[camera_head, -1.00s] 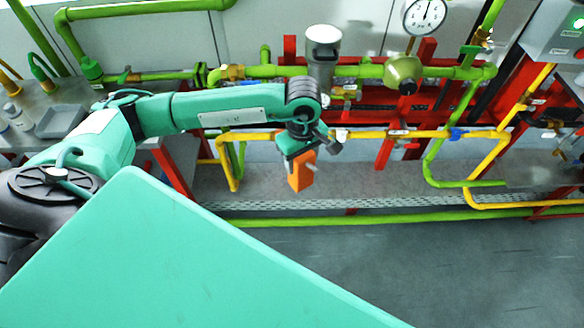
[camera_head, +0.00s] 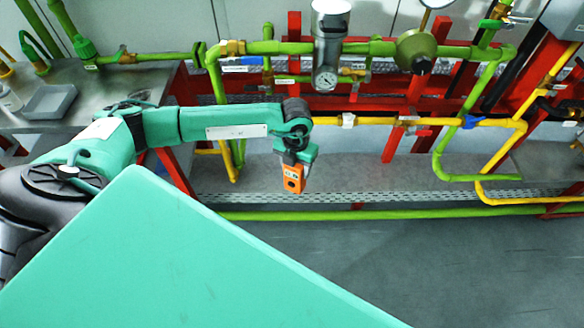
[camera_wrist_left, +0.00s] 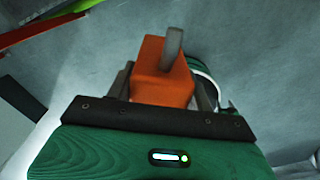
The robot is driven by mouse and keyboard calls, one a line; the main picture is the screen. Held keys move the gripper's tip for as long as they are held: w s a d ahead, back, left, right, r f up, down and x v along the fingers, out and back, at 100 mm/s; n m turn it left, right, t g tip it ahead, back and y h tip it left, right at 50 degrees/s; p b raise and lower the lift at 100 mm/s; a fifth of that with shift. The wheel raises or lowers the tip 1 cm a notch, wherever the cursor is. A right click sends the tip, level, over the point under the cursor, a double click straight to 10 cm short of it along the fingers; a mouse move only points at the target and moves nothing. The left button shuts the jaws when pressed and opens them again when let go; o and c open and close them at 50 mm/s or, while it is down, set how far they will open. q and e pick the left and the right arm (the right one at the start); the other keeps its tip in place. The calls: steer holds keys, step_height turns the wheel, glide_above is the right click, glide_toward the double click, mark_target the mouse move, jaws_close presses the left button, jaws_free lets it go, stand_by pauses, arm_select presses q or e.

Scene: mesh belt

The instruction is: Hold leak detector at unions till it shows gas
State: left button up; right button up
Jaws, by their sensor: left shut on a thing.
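An orange leak detector (camera_head: 293,178) hangs below my left gripper (camera_head: 297,163), which is shut on it. The detector is in front of and below the yellow pipe (camera_head: 390,122), apart from the pipes. A brass union (camera_head: 236,47) shows on the upper green pipe at left. The detector's display is too small to read. My right gripper is not in view.
A grey filter cylinder (camera_head: 330,40) with a gauge and an olive round regulator (camera_head: 416,50) stand on the green line. Red frame posts (camera_head: 294,40) hold the pipes. A metal bench (camera_head: 110,90) with a grey tray (camera_head: 49,101) is at left. The floor in front is clear.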

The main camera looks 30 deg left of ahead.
arm_select(q)
steer(key=f+n, duration=0.2)
steer(key=a+f+n+b, duration=0.1)
steer(key=f+n, duration=0.1)
steer(key=n, duration=0.1)
steer(key=shift+w+a, duration=0.15)
steer(key=shift+w, duration=0.05)
steer(key=shift+w+a+f+n+b, duration=0.1)
steer(key=shift+w+a+n+b, duration=0.1)
steer(key=shift+n+b, duration=0.1)
steer(key=w+a+b, duration=0.4)
steer(key=w+a, duration=0.1)
steer(key=w, duration=0.3)
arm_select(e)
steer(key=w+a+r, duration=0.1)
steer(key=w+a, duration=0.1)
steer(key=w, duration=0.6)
arm_select(q)
steer(key=shift+d, duration=0.1)
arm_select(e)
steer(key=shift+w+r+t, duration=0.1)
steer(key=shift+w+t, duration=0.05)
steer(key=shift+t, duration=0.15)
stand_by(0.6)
